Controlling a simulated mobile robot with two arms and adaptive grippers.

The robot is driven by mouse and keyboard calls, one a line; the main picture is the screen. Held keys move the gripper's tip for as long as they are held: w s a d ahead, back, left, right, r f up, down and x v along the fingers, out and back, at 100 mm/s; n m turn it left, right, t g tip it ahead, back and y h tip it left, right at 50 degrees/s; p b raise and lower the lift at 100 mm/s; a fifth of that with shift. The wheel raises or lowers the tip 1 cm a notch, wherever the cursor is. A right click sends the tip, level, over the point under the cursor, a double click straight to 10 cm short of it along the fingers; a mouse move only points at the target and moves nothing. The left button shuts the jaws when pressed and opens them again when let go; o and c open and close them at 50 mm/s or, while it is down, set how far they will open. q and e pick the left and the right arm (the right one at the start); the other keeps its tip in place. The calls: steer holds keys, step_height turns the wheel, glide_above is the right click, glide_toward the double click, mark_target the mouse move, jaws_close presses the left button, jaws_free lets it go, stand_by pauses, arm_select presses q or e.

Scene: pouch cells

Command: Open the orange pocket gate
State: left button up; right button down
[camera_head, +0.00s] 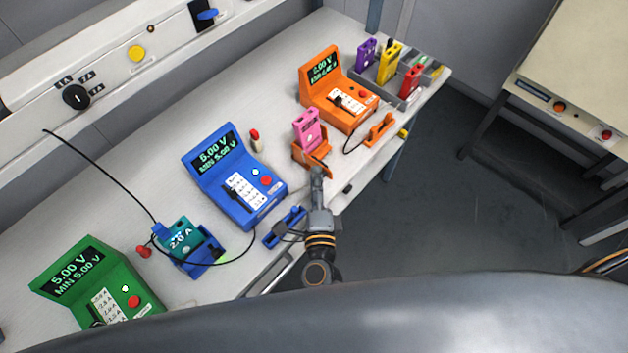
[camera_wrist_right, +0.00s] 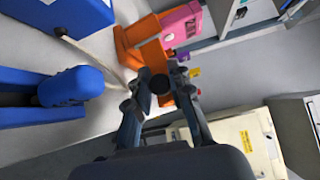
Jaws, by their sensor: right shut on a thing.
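The orange pocket (camera_head: 300,158) stands near the table's front edge with a pink pouch cell (camera_head: 309,130) upright in it. Its orange gate (camera_head: 322,162) is at the front, by my right gripper (camera_head: 316,172). In the right wrist view, the orange pocket (camera_wrist_right: 130,42) and the pink cell (camera_wrist_right: 182,25) lie ahead of the fingers. There my right gripper (camera_wrist_right: 160,88) is shut on a dark round knob (camera_wrist_right: 160,83) in front of the orange gate (camera_wrist_right: 152,60). How far the gate stands open is hard to tell. My left gripper is not in view.
The orange tester (camera_head: 340,97) stands behind the pocket. A loose-looking orange clip part (camera_head: 379,130) lies to its right, and the blue tester (camera_head: 235,180) to its left. A blue clip part (camera_head: 284,228) sits at the table edge left of my right arm. Open floor (camera_head: 440,190) lies in front.

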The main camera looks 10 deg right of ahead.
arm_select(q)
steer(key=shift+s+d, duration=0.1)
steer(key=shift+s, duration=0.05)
arm_select(e)
steer(key=shift+s+a+f, duration=0.1)
steer(key=shift+f, duration=0.05)
steer(key=c, duration=1.2)
jaws_free()
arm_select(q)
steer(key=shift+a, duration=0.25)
arm_select(e)
steer(key=s+a, duration=0.1)
steer(key=s, duration=1)
steer(key=shift+s+a+r, duration=0.15)
steer(key=shift+s+r, duration=0.15)
steer(key=shift+s, duration=0.1)
